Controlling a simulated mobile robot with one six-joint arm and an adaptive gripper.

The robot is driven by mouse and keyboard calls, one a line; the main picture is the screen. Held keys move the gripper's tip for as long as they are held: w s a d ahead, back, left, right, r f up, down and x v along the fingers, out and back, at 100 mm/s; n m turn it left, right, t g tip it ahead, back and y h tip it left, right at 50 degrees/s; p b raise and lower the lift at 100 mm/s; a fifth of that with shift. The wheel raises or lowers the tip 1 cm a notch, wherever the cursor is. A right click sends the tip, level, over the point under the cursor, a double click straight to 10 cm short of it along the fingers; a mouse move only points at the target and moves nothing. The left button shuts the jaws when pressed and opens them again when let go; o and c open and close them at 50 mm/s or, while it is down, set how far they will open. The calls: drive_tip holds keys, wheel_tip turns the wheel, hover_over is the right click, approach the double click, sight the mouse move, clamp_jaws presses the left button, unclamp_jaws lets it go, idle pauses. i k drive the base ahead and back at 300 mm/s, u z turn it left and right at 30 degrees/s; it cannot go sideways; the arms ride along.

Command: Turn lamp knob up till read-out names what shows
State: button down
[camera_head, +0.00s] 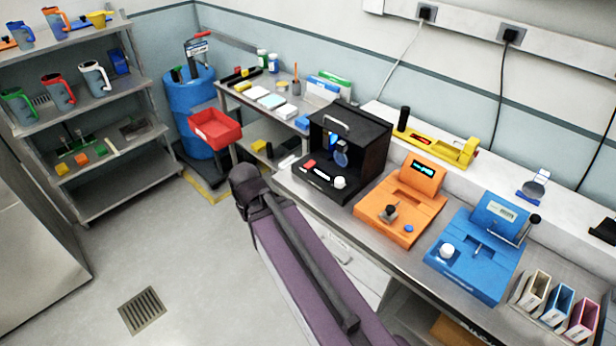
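A black open-fronted box (372,138) with a handle on top stands on the steel bench. A small bright blue and yellow patch and a round glass disc (341,156) show inside it. Its front ledge carries a white knob (340,182) and a red piece (308,165). To its right, an orange device (427,200) has a dark read-out (423,168) with teal marks too small to read, a black knob (389,211) and a blue button. No label shows which knob is the lamp's. My arm crosses the lower middle; I cannot make out my gripper.
A blue device (480,262) with a grey screen, white knob and side lever stands right of the orange one. Coloured holders (558,303) stand at the bench's right end. A red bin (215,130), blue drum (190,95) and shelf rack (108,105) are left. Open floor lies lower left.

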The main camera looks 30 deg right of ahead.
sight(340, 183)
drive_tip(key=u, duration=0.3)
drive_tip(key=k, duration=1.2)
drive_tip(key=z, duration=0.8)
drive_tip(key=i, duration=1)
drive_tip(key=u, duration=0.05)
